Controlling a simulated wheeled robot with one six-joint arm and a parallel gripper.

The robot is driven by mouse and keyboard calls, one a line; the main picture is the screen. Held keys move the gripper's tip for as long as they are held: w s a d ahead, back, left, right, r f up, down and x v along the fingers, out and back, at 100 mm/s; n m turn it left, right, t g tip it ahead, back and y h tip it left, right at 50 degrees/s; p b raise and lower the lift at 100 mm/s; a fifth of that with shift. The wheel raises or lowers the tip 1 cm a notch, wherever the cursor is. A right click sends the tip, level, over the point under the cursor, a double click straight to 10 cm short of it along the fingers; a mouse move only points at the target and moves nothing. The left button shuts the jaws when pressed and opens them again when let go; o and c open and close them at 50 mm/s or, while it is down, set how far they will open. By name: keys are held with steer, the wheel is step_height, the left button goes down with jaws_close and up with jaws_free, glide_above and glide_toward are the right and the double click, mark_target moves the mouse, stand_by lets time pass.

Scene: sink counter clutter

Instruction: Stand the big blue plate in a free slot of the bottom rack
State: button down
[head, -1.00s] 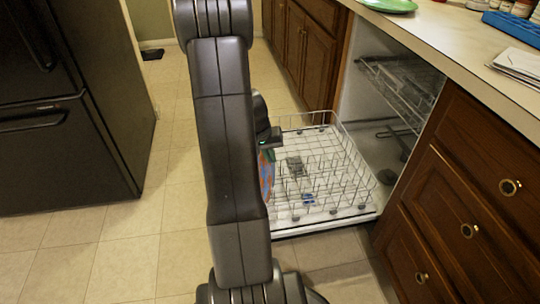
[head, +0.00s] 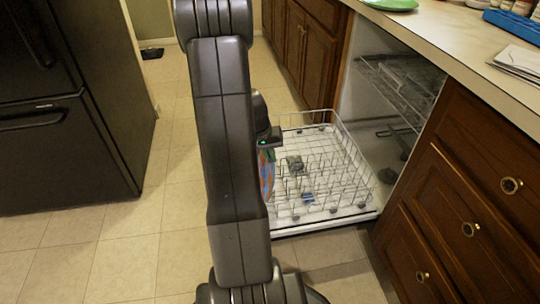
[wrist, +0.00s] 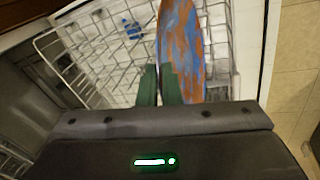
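The big plate, blue with orange-brown patches, shows nearly edge-on in the wrist view (wrist: 183,45) and beside my arm in the head view (head: 267,172). My gripper (wrist: 165,84) has its two green fingers shut on the plate's edge. The plate stands on edge at the left part of the bottom rack (head: 352,152), which is pulled out. My arm hides part of the plate in the head view. I cannot tell whether its lower edge touches the rack or sits between tines.
A small blue item (head: 308,198) and a grey item (head: 295,163) lie in the bottom rack. Several tine rows right of the plate look empty. The upper rack (head: 402,88) is inside the dishwasher. The counter (head: 450,42) and drawers (head: 455,215) border the right side. Floor is clear at left.

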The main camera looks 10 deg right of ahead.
steer(key=shift+f, duration=0.3)
steer(key=c, duration=1.5)
jaws_free()
steer(key=shift+c, duration=0.2)
steer(key=p+v, duration=0.4)
steer(key=v, duration=1)
steer(key=b+x, duration=0.4)
steer(key=x, duration=0.8)
steer(key=shift+f, duration=0.4)
steer(key=shift+d+r, duration=0.1)
